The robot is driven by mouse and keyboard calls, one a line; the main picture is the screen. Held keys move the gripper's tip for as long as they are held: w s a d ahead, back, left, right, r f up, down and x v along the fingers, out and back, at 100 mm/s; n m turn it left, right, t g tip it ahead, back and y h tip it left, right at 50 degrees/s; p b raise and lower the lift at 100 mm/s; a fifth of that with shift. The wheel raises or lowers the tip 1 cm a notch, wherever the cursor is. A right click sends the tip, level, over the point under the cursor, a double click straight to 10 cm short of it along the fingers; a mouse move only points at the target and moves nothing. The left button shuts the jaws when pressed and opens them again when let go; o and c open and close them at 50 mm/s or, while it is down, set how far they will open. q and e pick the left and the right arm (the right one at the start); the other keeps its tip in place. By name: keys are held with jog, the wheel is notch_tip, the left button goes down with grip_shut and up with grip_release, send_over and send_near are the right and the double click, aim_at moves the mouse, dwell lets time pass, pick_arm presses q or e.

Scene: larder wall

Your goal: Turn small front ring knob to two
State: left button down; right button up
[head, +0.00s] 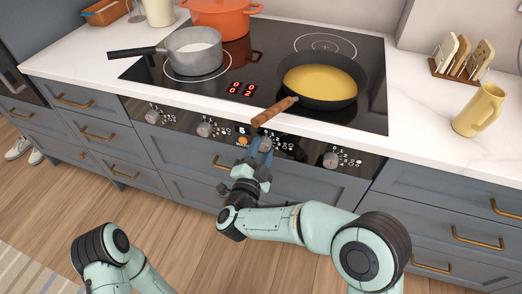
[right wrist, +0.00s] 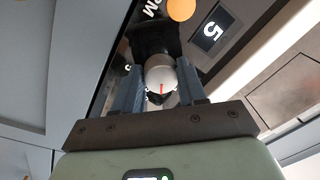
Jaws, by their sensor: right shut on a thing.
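The stove's front panel carries a row of knobs: the far left knob (head: 153,116), the second knob (head: 205,129), the third knob (head: 265,143) and the far right knob (head: 331,160). My right gripper (head: 263,153) is at the third knob, with its blue fingers on either side of it. In the right wrist view, the pale round knob (right wrist: 160,77) sits between the fingers (right wrist: 160,92), and a short red mark shows on its face. The dial print around this knob is partly hidden. My left gripper is outside the head view; only its arm shows.
Above the panel, the black cooktop (head: 225,100) holds a saucepan (head: 194,52), an orange pot (head: 222,16) and a frying pan (head: 318,82). The pan's wooden handle (head: 274,112) juts over the front edge, above my right gripper. A panel display (right wrist: 217,30) reads 5. A yellow mug (head: 480,110) stands right.

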jog(key=o, duration=1.1)
jog(key=shift+c, duration=0.2)
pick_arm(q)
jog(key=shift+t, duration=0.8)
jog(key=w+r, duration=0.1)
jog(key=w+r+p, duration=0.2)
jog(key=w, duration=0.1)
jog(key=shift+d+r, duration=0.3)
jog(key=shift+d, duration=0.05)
pick_arm(e)
jog(key=v, duration=1.3)
jog(key=shift+s, duration=0.2)
jog(key=shift+a, duration=0.1)
